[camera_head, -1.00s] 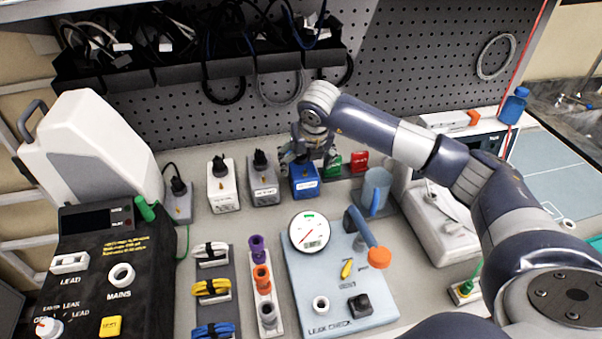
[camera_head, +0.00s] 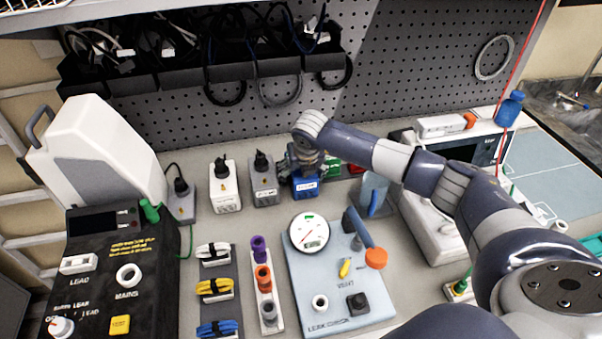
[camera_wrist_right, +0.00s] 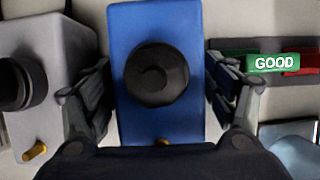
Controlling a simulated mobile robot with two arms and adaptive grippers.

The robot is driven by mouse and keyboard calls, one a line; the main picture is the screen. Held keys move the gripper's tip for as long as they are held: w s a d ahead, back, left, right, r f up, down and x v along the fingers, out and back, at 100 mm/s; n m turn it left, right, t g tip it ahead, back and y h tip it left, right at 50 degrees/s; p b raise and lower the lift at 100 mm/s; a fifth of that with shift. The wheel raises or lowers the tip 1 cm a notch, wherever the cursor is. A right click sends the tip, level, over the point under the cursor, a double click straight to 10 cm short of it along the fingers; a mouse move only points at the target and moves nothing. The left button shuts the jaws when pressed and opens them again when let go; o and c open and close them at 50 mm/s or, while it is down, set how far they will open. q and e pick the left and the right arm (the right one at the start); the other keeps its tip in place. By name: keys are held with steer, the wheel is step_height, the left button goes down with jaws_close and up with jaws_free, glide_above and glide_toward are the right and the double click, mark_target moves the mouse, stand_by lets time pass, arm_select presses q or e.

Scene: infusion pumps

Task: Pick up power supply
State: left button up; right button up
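Several box-shaped power supplies with black plugs on top stand in a row at the back of the bench. A white one (camera_head: 225,190), a grey one (camera_head: 265,185) and a blue one (camera_head: 304,187) are side by side. My right gripper (camera_head: 305,165) is over the blue one in the head view. In the right wrist view the blue power supply (camera_wrist_right: 185,118) lies between the two spread fingers of the right gripper (camera_wrist_right: 160,100), with small gaps on both sides. The grey one (camera_wrist_right: 45,85) is just left of the left finger. My left gripper is not in view.
A green GOOD tag (camera_wrist_right: 274,63) and a red tag (camera_wrist_right: 300,62) are close to the right finger. Cable bins (camera_head: 190,65) hang behind.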

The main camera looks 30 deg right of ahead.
steer(key=c, duration=0.9)
steer(key=shift+r, duration=0.1)
steer(key=c, duration=0.3)
steer(key=shift+w+r, duration=0.1)
